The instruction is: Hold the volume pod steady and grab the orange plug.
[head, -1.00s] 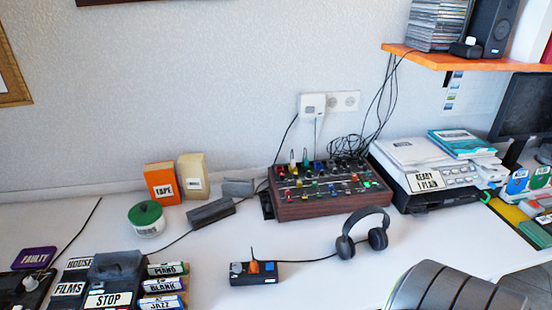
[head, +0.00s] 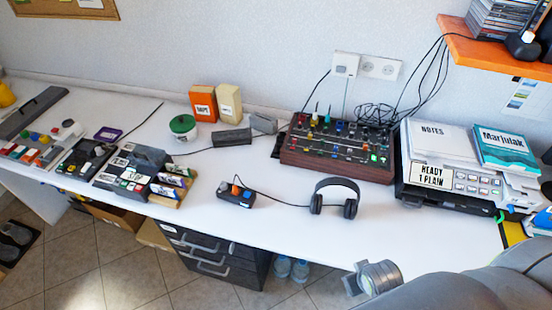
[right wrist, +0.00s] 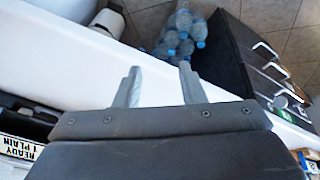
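The volume pod appears to be the small dark box (head: 236,197) on the white desk, left of the headphones. The orange plug (head: 236,190) stands on its top, with a black cable running from it. My right gripper (right wrist: 158,86) is open and empty in the right wrist view, its fingers apart near the desk's front edge. In the head view my right arm comes in at the lower right, well away from the pod. My left gripper is not in view.
Headphones (head: 335,198) lie right of the pod, a wooden-sided mixer (head: 338,150) behind them. A printer (head: 455,180) stands at the right. Cassettes and button boxes (head: 130,170) fill the left. The desk's front middle is clear. Bottles (right wrist: 180,35) stand on the floor.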

